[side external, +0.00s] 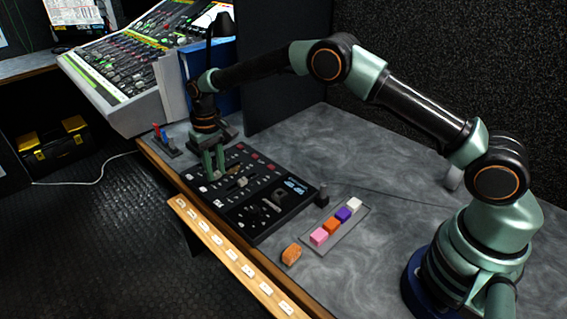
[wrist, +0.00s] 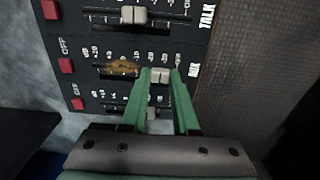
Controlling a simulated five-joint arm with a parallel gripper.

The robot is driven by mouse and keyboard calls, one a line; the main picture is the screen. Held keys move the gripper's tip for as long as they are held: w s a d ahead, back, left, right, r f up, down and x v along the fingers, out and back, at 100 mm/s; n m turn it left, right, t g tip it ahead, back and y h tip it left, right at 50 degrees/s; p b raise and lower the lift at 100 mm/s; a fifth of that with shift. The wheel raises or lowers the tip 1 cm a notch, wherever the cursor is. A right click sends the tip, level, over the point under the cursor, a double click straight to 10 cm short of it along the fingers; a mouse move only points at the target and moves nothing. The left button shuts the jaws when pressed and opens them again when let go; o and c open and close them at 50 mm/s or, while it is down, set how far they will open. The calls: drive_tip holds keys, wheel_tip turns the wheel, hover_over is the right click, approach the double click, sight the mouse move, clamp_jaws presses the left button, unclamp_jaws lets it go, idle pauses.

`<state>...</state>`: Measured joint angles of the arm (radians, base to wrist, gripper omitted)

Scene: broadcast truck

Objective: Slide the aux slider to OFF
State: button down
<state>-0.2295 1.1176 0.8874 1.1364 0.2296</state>
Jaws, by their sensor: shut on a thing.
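The black control panel (side external: 258,238) lies on the desk. In the wrist view, its slider rows have red buttons (wrist: 67,92), OFF labels and printed scales. My gripper (side external: 213,176) reaches down onto the panel's far left part. In the wrist view, the green fingers of my gripper (wrist: 161,73) are shut on the pale knob (wrist: 160,76) of the middle slider row, right of the row's centre. A brown patch (wrist: 124,66) covers part of that row. Another pale knob (wrist: 133,15) sits in the row above. A third knob (wrist: 157,112) shows between the fingers.
A grey tray (side external: 333,240) holds pink, orange, purple and white blocks. An orange lump (side external: 291,254) lies beside it. A mixing console (side external: 140,70) stands behind on the left. A dark padded partition (side external: 285,85) rises behind the panel.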

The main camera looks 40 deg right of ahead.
sight(208, 184)
drive_tip(key=shift+a, duration=0.1)
idle(0.7)
drive_tip(key=shift+a, duration=1.3)
drive_tip(key=c, duration=0.6)
unclamp_jaws()
drive_tip(key=shift+c, duration=0.2)
drive_tip(key=shift+r, duration=0.1)
wheel_tip(208, 184, up, 12)
